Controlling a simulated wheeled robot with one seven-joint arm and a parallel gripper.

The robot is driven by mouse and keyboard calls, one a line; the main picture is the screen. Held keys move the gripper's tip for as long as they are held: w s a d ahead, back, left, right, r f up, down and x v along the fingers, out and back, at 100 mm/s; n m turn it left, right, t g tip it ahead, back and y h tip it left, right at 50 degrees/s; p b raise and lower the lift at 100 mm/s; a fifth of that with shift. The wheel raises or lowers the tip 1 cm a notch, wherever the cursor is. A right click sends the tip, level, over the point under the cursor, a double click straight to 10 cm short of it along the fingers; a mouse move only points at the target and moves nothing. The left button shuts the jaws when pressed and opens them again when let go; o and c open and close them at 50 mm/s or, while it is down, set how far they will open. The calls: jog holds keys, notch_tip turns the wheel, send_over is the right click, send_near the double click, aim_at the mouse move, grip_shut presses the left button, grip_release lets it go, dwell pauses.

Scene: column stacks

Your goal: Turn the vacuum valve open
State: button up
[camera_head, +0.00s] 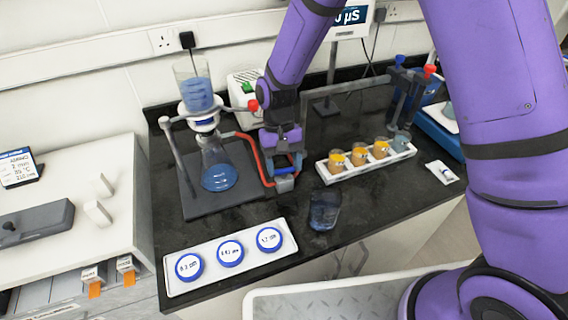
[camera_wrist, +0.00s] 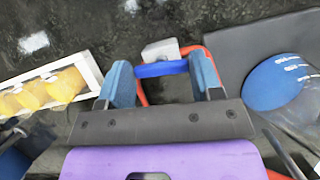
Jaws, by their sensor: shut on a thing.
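The vacuum valve is a small grey block (camera_head: 285,184) on the red hose, low on the black bench right of the filter flask; the block also shows in the wrist view (camera_wrist: 160,50). Its blue handle (camera_wrist: 162,69) lies crosswise between my fingers. My gripper (camera_head: 284,163) points down over the valve. In the wrist view my gripper (camera_wrist: 163,75) has a blue-grey finger at each end of the handle and is shut on it. In the head view my fingers partly hide the handle.
The filter flask (camera_head: 219,177) on its dark stand base is close left. A white tray of sample cups (camera_head: 346,172) is close right. A glass beaker (camera_head: 324,211) stands in front. A white tray with several blue-rimmed discs (camera_head: 231,252) lies along the front left edge.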

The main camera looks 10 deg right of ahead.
jog(key=shift+n, duration=0.5)
dwell(0.3)
jog(key=o, duration=0.9)
jog(key=shift+r, duration=0.1)
jog(key=shift+a+v, duration=0.15)
jog(key=shift+v, duration=2.55)
jog(key=shift+a+v, duration=0.15)
jog(key=shift+v, duration=2.5)
